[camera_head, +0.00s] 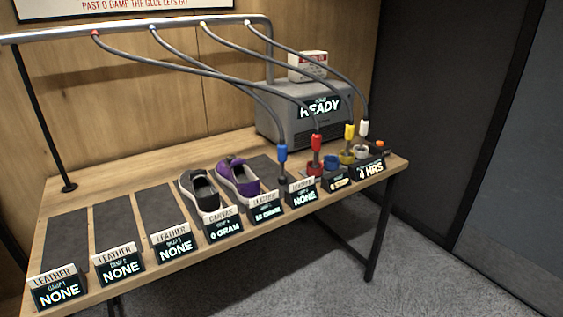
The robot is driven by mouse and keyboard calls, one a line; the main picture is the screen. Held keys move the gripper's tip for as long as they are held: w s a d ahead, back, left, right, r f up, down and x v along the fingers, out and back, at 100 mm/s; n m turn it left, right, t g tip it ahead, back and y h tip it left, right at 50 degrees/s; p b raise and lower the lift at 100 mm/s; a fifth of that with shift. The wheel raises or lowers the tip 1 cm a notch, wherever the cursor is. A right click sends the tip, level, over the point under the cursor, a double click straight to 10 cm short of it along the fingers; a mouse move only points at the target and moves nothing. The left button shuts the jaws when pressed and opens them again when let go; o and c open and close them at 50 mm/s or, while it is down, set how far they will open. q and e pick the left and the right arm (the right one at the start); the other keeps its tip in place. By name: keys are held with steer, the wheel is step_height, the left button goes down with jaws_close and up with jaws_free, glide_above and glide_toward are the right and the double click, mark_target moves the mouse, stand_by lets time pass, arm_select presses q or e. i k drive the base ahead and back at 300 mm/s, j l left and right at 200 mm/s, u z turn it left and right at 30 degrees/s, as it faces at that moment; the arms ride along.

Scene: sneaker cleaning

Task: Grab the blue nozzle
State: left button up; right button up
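The blue nozzle (282,153) hangs upright at the end of a grey hose at the middle right of the table, its dark tip pointing down. It is left of the red nozzle (316,142), with the yellow nozzle (349,131) and the white nozzle (364,128) further right. The blue nozzle's hose runs up to the overhead rail. Neither of my grippers shows in the head view.
A grey machine reading READY (270,115) stands at the back right. A dark sneaker (200,191) and a purple sneaker (238,177) sit on dark mats. Display signs (121,266) line the wooden table's front edge. An overhead rail (130,29) carries several crossing hoses.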

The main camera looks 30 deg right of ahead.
mark_target(282, 147)
steer(key=z, duration=0.9)
